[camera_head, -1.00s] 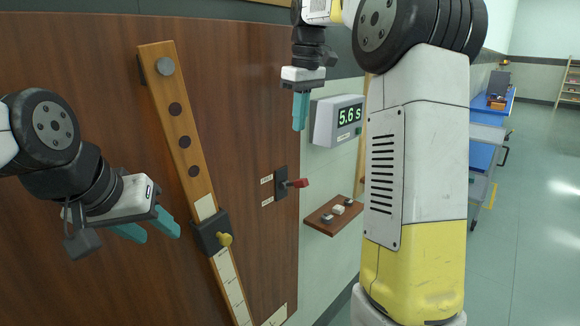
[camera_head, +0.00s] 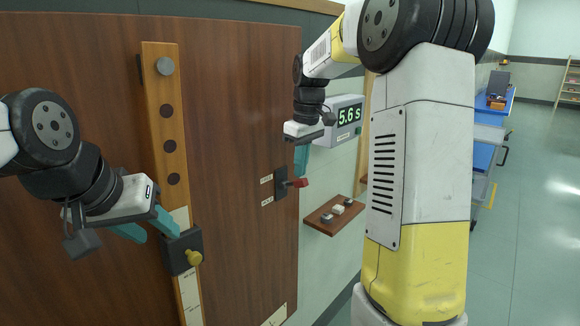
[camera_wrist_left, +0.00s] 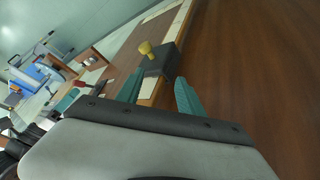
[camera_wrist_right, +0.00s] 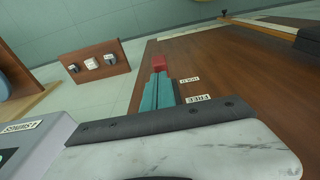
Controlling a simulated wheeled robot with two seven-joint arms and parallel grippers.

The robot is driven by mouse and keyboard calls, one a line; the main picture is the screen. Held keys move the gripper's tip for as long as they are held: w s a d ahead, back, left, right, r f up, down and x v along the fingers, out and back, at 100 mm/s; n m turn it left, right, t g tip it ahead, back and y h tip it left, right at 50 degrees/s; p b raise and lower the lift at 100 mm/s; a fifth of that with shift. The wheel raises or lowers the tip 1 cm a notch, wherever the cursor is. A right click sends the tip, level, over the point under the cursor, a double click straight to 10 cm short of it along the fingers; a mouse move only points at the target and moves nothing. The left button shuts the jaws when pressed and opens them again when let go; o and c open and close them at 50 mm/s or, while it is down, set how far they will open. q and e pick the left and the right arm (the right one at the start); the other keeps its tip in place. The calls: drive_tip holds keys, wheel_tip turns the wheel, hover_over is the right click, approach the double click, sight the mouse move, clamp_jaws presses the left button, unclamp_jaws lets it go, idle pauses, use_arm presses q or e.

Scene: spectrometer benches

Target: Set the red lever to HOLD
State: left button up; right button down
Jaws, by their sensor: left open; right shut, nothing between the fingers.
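The red lever (camera_head: 298,183) sticks out of a dark plate (camera_head: 281,183) on the brown wooden panel, its red tip towards the right. To its left are two small labels, an upper one (camera_head: 266,179) and a lower one (camera_head: 267,201); in the right wrist view they read FREE (camera_wrist_right: 197,98) and HOLD (camera_wrist_right: 189,80). My right gripper (camera_head: 301,160) is shut and empty, fingertips just above the lever; the red tip (camera_wrist_right: 158,61) shows just beyond them, contact unclear. My left gripper (camera_head: 152,231) is open and empty near the yellow-knobbed block (camera_head: 182,252).
A wooden bar (camera_head: 162,100) with dark holes hangs from a grey pivot and carries the block. A display (camera_head: 345,117) reading 5.6 s is close behind my right gripper. A small shelf (camera_head: 335,214) with buttons juts out below right.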

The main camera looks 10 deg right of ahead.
sight(308, 185)
drive_tip(key=shift+s+d, duration=0.1)
drive_tip(key=shift+s+f+t, duration=0.1)
drive_tip(key=shift+f+t, duration=0.1)
drive_tip(key=shift+t, duration=0.1)
drive_tip(key=shift+s+d+f+y, duration=0.1)
drive_tip(key=shift+d+y, duration=0.05)
drive_tip(key=shift+y, duration=0.15)
drive_tip(key=shift+s+d+f+t+y, duration=0.35)
drive_tip(key=shift+f+t+y, duration=0.1)
drive_tip(key=shift+t, duration=0.15)
drive_tip(key=shift+s+d+f+t+y, duration=0.2)
drive_tip(key=shift+s+f+t+y, duration=0.2)
drive_tip(key=shift+t, duration=0.2)
drive_tip(key=shift+f+t+y, duration=0.25)
drive_tip(key=shift+f+t, duration=0.05)
drive_tip(key=shift+f, duration=0.05)
drive_tip(key=shift+s+d+f, duration=0.15)
drive_tip(key=shift+f, duration=0.35)
drive_tip(key=shift+s+d+f, duration=0.1)
drive_tip(key=shift+s+f, duration=0.05)
drive_tip(key=shift+f, duration=0.3)
drive_tip(key=shift+r, duration=0.85)
